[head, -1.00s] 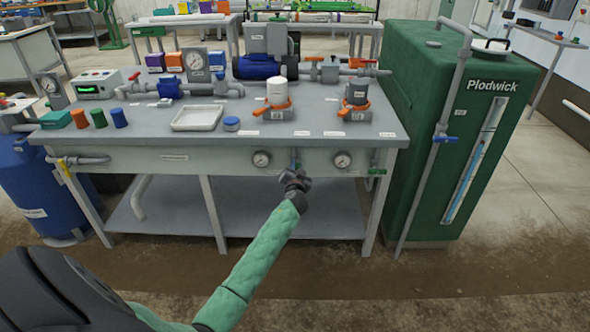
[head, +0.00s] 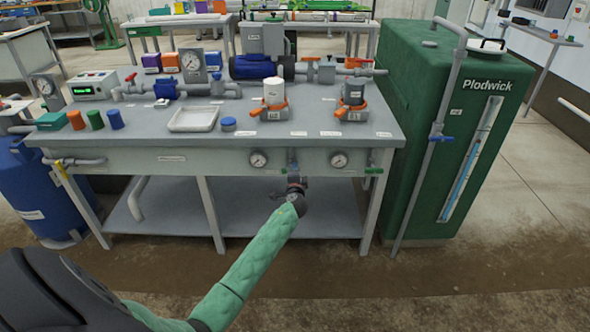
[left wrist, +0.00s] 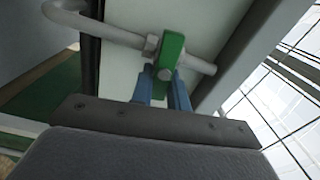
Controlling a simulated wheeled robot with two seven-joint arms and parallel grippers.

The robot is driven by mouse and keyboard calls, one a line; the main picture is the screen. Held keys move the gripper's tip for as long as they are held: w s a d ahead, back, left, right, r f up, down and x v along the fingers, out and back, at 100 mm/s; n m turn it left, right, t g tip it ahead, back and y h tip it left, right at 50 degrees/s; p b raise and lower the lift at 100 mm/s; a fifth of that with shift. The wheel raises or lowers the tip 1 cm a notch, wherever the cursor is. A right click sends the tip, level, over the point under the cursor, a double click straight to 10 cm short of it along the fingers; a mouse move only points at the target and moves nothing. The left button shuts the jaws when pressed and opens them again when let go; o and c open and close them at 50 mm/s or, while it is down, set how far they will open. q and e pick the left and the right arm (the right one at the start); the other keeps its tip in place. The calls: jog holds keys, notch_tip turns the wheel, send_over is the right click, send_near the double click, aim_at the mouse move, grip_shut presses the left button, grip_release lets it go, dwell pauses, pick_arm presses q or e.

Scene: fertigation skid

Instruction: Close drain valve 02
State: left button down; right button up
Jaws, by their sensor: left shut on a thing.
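Under the bench's front edge, between two round gauges, a small valve with a green handle (head: 285,170) sits on a grey pipe. My left gripper (head: 294,180) is at this valve and hides much of it. In the left wrist view, the green handle (left wrist: 171,52) sits on a pale pipe, with the blue fingers (left wrist: 162,90) of my left gripper on either side of its near end. The gripper is shut on the handle. No label saying 02 is readable. My right gripper does not show.
A left gauge (head: 258,160) and a right gauge (head: 339,160) flank the valve. Another green-handled valve (head: 374,170) is at the bench's right end. A lower shelf (head: 250,215) lies beneath. A tall green tank (head: 445,140) stands right. The floor in front is clear.

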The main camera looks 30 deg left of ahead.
pick_arm(q)
jog(key=shift+d+f+m, duration=0.1)
jog(key=shift+f+m, duration=0.15)
jog(key=shift+m, duration=0.65)
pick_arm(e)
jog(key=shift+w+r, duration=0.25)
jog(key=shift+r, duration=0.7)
pick_arm(q)
jog(key=c, duration=1.4)
grip_release()
jog(key=shift+o, duration=0.2)
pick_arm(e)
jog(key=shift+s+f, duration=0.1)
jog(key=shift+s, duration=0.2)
